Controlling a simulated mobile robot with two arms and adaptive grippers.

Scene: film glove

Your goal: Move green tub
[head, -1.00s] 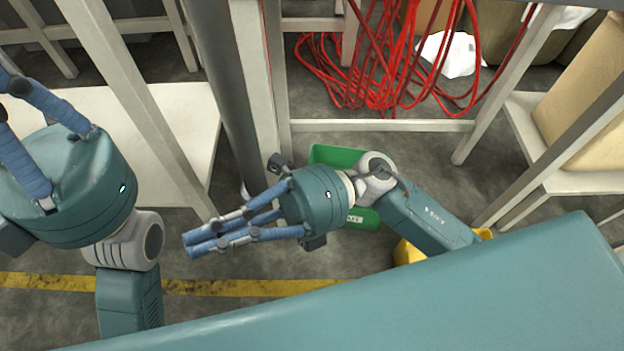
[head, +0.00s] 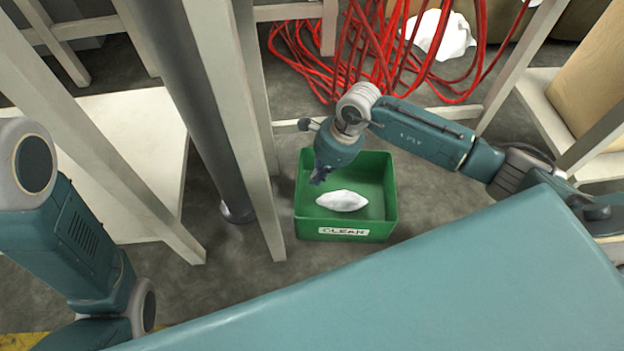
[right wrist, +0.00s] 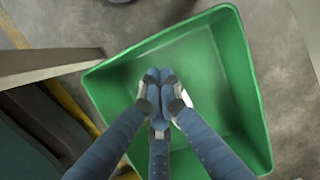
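The green tub (head: 387,190) stands on the floor in the middle of the head view, with a white "CLEAN" label on its near side. A white lumpy item (head: 342,200) lies inside it, towards the near wall. My right gripper (head: 320,178) points down over the tub's left part in the head view. In the right wrist view, the tub (right wrist: 225,50) surrounds the blue fingers of my right gripper (right wrist: 158,76), whose tips are together with nothing visible between them.
A pale post (head: 228,90) and a dark grey pole (head: 205,110) stand just left of the tub. Red cables (head: 375,55) and a white crumpled thing (head: 440,35) lie behind. A pale shelf with a tan box (head: 585,95) is at the right.

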